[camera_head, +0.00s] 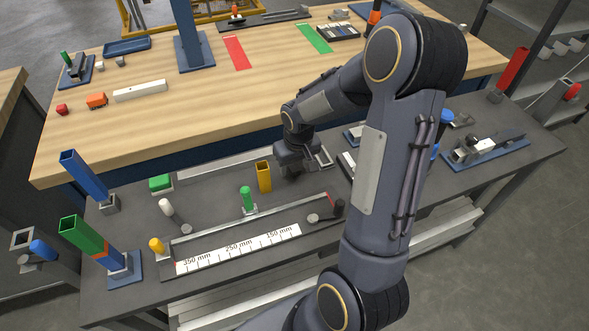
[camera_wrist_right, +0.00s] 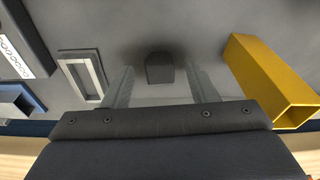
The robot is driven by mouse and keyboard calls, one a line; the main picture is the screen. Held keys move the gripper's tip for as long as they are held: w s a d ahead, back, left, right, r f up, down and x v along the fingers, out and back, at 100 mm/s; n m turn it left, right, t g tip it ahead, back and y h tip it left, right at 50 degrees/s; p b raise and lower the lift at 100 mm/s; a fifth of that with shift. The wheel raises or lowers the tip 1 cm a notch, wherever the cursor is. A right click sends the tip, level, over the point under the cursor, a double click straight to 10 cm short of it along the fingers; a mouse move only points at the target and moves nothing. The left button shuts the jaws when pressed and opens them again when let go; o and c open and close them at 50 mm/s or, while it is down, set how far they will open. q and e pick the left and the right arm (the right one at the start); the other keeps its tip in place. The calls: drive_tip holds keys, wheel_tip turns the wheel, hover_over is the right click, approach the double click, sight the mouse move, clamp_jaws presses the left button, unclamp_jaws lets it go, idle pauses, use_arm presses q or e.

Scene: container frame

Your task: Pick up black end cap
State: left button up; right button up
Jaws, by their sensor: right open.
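The black end cap (camera_wrist_right: 160,68) shows in the right wrist view as a small dark block on the grey bench top. It lies between and slightly beyond the two fingers of my right gripper (camera_wrist_right: 161,86), which are open and apart from it. In the head view my right gripper (camera_head: 293,172) points down at the dark bench, just right of the yellow square tube (camera_head: 264,176). The cap cannot be made out clearly there, as the gripper covers that spot. My left gripper is not in view.
The yellow tube (camera_wrist_right: 272,80) stands close to the right finger in the wrist view. A grey rectangular frame (camera_wrist_right: 82,76) lies left of the fingers. A ruler fixture (camera_head: 240,246) with a green peg (camera_head: 247,198) is in front. A wooden table (camera_head: 150,130) lies behind.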

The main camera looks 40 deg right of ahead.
drive_tip(key=c, duration=1)
drive_tip(key=shift+c, duration=0.2)
